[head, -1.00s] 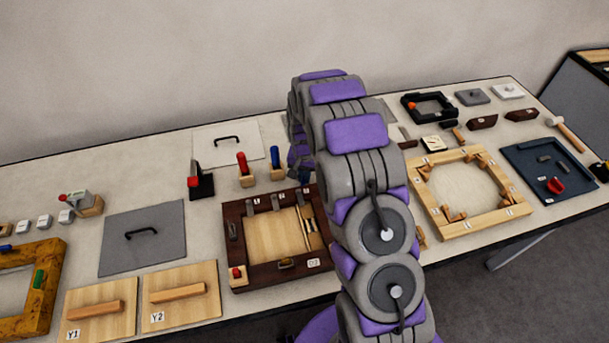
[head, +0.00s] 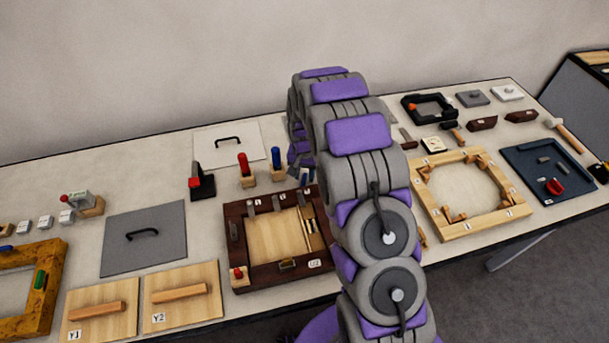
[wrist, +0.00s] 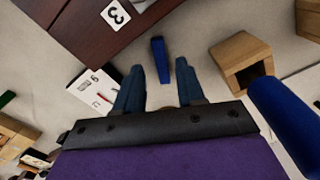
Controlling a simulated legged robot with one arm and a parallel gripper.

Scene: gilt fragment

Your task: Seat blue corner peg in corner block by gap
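A small blue peg (wrist: 158,60) shows on the pale tabletop in the wrist view, in the space between my fingertips. My gripper (wrist: 158,72) is open, with a clear gap between each finger and the peg. I cannot tell whether the peg lies flat or stands. The dark wooden frame (head: 238,240) lies left of my arm in the head view, with its corner tagged 3 (wrist: 116,14) near the peg. A light corner block with a red peg (head: 238,274) sits at its near-left corner. My arm hides the frame's right side, so the corner block by the gap is not clear.
A light wooden frame (head: 437,195) lies to the right.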

